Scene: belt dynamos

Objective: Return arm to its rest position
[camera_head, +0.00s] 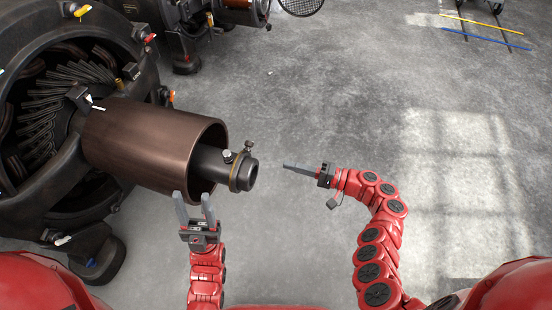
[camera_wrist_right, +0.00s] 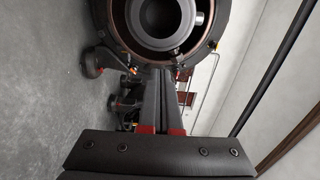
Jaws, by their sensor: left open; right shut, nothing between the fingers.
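My left gripper (camera_head: 194,209) is open and empty, its two grey fingers pointing up the picture just below the dynamo's brown cylinder (camera_head: 150,145). I cannot tell whether a finger touches the cylinder. My right gripper (camera_head: 286,167) is shut and empty, pointing left toward the end of the dark shaft (camera_head: 240,170), with a gap between them. In the right wrist view its fingers (camera_wrist_right: 163,82) lie together, and the round open end of the cylinder (camera_wrist_right: 168,20) shows beyond them. My red right arm (camera_head: 378,250) is bent over the floor.
The large dark dynamo housing (camera_head: 70,100) fills the left side, with a foot (camera_head: 100,262) near my left arm. Another machine (camera_head: 190,25) stands at the back. Blue (camera_head: 490,32) and yellow (camera_head: 470,20) bars lie at the far right. The grey floor (camera_head: 460,180) at right is clear.

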